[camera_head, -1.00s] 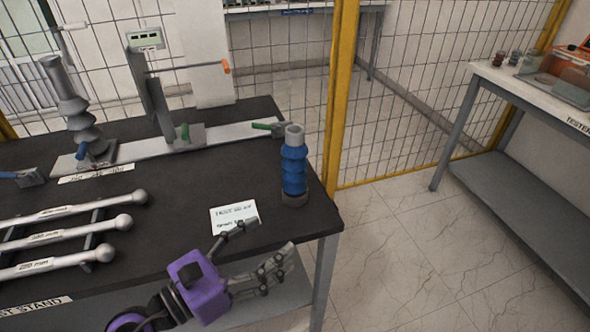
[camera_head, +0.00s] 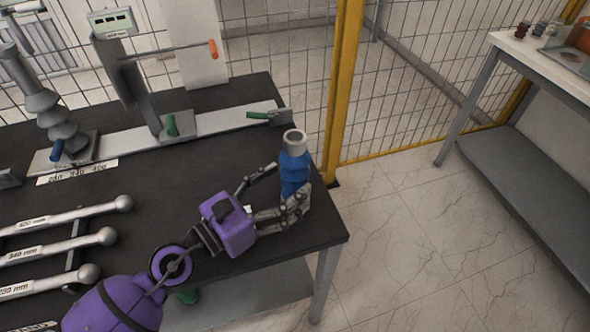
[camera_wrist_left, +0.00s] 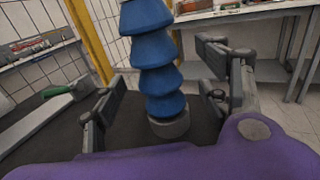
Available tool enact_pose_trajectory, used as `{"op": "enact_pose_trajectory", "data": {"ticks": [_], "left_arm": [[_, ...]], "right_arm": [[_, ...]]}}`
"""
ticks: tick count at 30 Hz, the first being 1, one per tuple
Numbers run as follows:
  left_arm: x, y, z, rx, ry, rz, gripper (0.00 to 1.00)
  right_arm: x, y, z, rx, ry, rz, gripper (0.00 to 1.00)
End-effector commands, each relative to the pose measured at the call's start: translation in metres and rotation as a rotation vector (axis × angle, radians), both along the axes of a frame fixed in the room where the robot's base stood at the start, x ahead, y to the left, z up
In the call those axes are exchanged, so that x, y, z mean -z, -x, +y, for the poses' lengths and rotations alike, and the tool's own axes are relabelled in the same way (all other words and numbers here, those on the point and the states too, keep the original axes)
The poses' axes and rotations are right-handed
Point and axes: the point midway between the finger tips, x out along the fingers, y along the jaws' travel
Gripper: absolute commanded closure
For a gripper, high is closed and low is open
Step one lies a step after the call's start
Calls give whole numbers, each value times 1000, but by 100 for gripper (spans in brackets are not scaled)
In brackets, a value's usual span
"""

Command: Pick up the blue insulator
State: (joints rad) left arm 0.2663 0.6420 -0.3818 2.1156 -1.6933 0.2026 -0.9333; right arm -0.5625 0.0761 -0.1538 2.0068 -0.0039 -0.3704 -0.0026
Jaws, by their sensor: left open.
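The blue insulator (camera_head: 294,167) stands upright near the right corner of the black table, with a grey cap on top. In the left wrist view the insulator (camera_wrist_left: 153,50) stands between the open fingers, with its grey base (camera_wrist_left: 169,124) on the table. My left gripper (camera_head: 290,188) is open, its purple palm facing the insulator. One finger lies in front of the insulator's lower part in the head view and hides its base. The other finger is on its left side, apart from it. My right gripper is not in view.
The black table (camera_head: 170,200) holds a grey ribbed insulator (camera_head: 48,112) on a stand, a metal rail with a green-handled clamp (camera_head: 268,116), and silver rods (camera_head: 65,217) at left. A yellow fence post (camera_head: 343,80) rises behind the table. Another bench (camera_head: 545,65) stands at right.

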Motion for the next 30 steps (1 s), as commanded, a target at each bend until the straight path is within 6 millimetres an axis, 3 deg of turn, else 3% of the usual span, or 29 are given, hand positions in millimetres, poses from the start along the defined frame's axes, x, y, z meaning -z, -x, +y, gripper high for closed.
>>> {"op": "enact_pose_trajectory", "data": {"ticks": [1, 6, 14, 30], "left_arm": [[-8, -8, -7, 0, 3, -8, 32], [-5, -21, -22, 0, 2, -4, 32], [-1, -23, -24, 0, 0, 0, 32], [-3, -23, -24, -1, 2, -3, 98]], "right_arm": [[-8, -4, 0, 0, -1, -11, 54], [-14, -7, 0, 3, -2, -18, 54], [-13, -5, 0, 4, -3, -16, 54], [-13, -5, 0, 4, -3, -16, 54]]}}
